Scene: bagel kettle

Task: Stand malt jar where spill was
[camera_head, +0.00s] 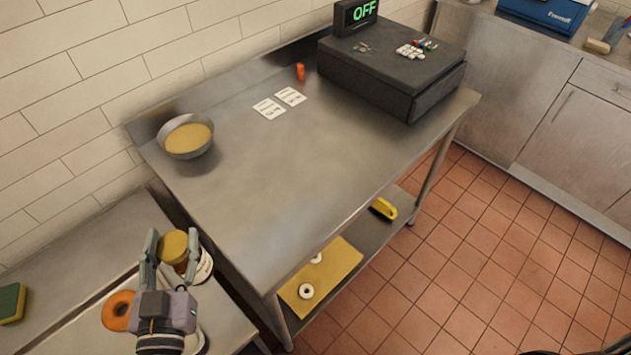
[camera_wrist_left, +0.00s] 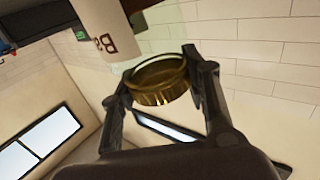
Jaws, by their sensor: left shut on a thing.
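My left gripper (camera_head: 172,243) is at the lower left of the head view, over the low steel counter beside the work table. It is shut on the malt jar's gold lid (camera_head: 173,247). The lid also shows between the fingers in the left wrist view (camera_wrist_left: 160,82). A pale cylinder with dark print (camera_wrist_left: 103,32) shows beyond the lid there; it looks like the labelled jar body. A white labelled part also shows beside the gripper in the head view (camera_head: 204,267). No spill is visible on the steel table top (camera_head: 270,180). My right gripper is not in view.
A metal bowl of yellow contents (camera_head: 187,152) stands at the table's left. Two white cards (camera_head: 279,103), an orange item (camera_head: 300,72) and a black cash drawer (camera_head: 390,75) are behind. The table's middle is clear.

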